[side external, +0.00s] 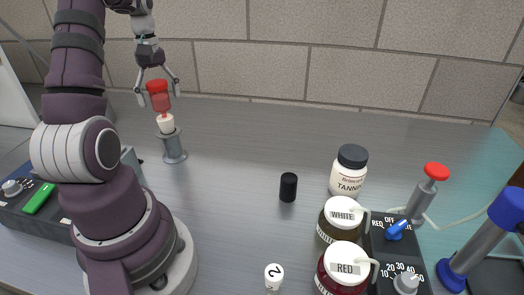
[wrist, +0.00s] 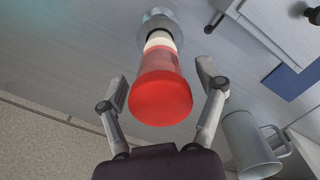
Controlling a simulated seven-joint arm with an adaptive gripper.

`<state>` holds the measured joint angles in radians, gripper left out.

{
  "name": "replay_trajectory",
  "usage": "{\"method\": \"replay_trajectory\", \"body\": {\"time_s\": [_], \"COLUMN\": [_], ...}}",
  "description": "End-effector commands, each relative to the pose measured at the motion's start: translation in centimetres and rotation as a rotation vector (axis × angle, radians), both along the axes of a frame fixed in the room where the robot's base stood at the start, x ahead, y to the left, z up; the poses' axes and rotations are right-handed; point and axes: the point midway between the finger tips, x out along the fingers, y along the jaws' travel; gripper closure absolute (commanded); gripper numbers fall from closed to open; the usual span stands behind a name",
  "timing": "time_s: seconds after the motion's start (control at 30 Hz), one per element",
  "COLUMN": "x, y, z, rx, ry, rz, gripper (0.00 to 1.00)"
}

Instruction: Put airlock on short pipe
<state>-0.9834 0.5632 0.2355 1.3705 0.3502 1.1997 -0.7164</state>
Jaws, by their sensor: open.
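The airlock (side external: 158,97), with a red cap, a translucent red body and a white stopper, stands at the top of the short grey pipe (side external: 173,149) in the side external view. Its stopper meets the pipe's mouth, and the airlock leans slightly left. How deep the stopper sits is unclear. In the wrist view the airlock (wrist: 161,95) points toward the camera, with the pipe (wrist: 160,22) beyond it. My gripper (side external: 159,90) is open, its fingers on either side of the red cap. In the wrist view gaps show between the fingers and the cap.
A white TANNIN jar (side external: 348,175), a black cylinder (side external: 288,187), WHITE (side external: 343,217) and RED (side external: 343,264) jars and a control box (side external: 398,250) stand to the right. A grey mug (wrist: 248,146) shows in the wrist view.

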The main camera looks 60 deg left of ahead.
Motion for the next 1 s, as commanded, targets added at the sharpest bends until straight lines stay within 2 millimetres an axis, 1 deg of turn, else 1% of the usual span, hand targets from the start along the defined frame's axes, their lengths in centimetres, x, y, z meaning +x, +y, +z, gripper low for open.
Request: {"method": "replay_trajectory", "body": {"time_s": [0.17, 0.23, 0.5, 0.67, 0.73, 0.77, 0.83, 0.87, 0.9, 0.93, 0.97, 1.0], "x": [0.0, 0.1, 0.0, 0.0, 0.6, 1.2, 3.3, 4.3, 5.4, 6.1, 6.5, 6.7], "y": [0.0, 0.1, 0.1, 0.0, -0.6, -1.2, -3.9, -5.6, -8.2, -10.2, -12.3, -15.0], "z": [0.2, 0.8, 5.9, 7.5, 8.1, 8.4, 9.3, 9.6, 10.1, 10.3, 10.4, 10.5], "rx": [0.001, 0.004, 0.006, 0.003, 0.009, 0.016, 0.045, 0.062, 0.089, 0.111, 0.134, 0.166], "ry": [0.0, -0.003, -0.003, -0.001, -0.009, -0.016, -0.046, -0.064, -0.093, -0.116, -0.14, -0.173], "rz": [0.0, 0.0, 0.001, -0.001, -0.034, -0.068, -0.208, -0.289, -0.413, -0.511, -0.609, -0.742], "gripper": [0.3, 0.3, 0.3, 0.3, 0.3, 0.3, 0.3, 0.3, 0.3, 0.3, 0.3, 0.3]}}
